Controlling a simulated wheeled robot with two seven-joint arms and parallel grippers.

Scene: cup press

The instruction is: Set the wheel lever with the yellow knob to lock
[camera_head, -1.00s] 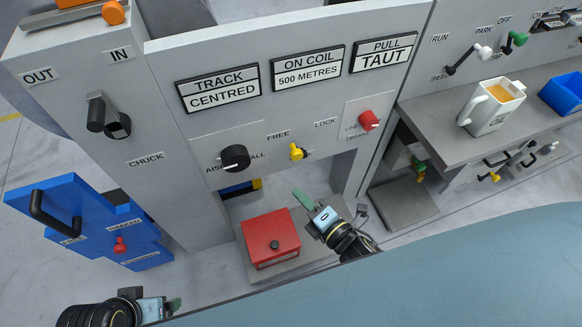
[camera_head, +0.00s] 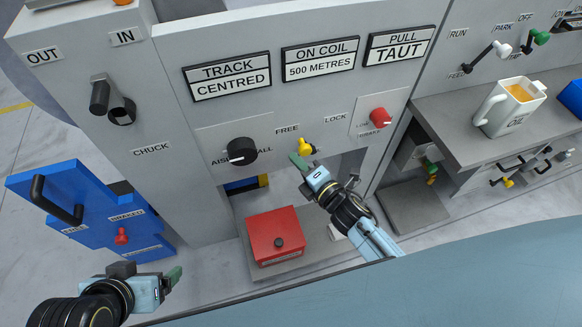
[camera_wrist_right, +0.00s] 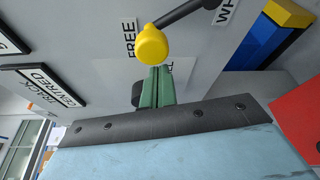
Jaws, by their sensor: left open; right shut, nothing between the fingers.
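The wheel lever's yellow knob (camera_head: 306,146) is on the grey panel, below and between the FREE label (camera_head: 287,128) and the LOCK label (camera_head: 335,117). Its short dark stem lies to the knob's right, so the knob leans toward the FREE side. My right gripper (camera_head: 299,161) is shut and empty, its green fingertips just below the knob. In the right wrist view the yellow knob (camera_wrist_right: 152,46) is just beyond the shut fingers (camera_wrist_right: 157,85); I cannot tell whether they touch. My left gripper (camera_head: 174,277) is open and empty at lower left, away from the panel.
A black selector dial (camera_head: 241,151) is left of the lever, and a red knob (camera_head: 380,115) is to its right. A red box (camera_head: 274,236) stands below in the recess. A blue handled unit (camera_head: 85,220) is at left.

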